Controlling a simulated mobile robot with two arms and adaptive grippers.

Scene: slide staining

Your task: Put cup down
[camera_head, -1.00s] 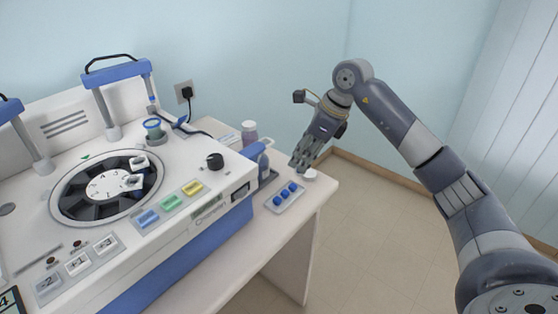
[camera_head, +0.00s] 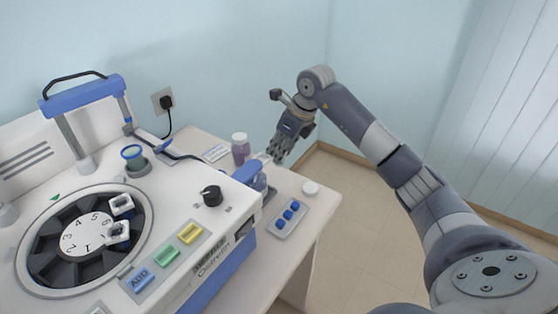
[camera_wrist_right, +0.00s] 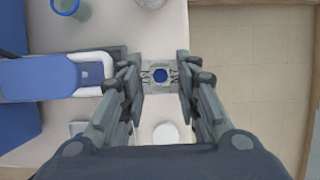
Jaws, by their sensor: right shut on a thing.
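My right gripper (camera_head: 277,157) is over the back right part of the white table, near the end of the staining machine. In the right wrist view the gripper (camera_wrist_right: 160,76) points down, its fingers shut on a small pale piece with a dark blue round middle (camera_wrist_right: 161,75), which I take to be the cup. In the head view the fingers mostly hide it. I cannot tell whether it touches the table. My left gripper is not in view.
The staining machine (camera_head: 220,232) fills the left. A purple bottle (camera_head: 240,152) stands behind its end, left of my gripper. A white round lid (camera_head: 310,188) and a tray with blue pieces (camera_head: 277,229) lie nearer. Floor lies beyond the table's right edge.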

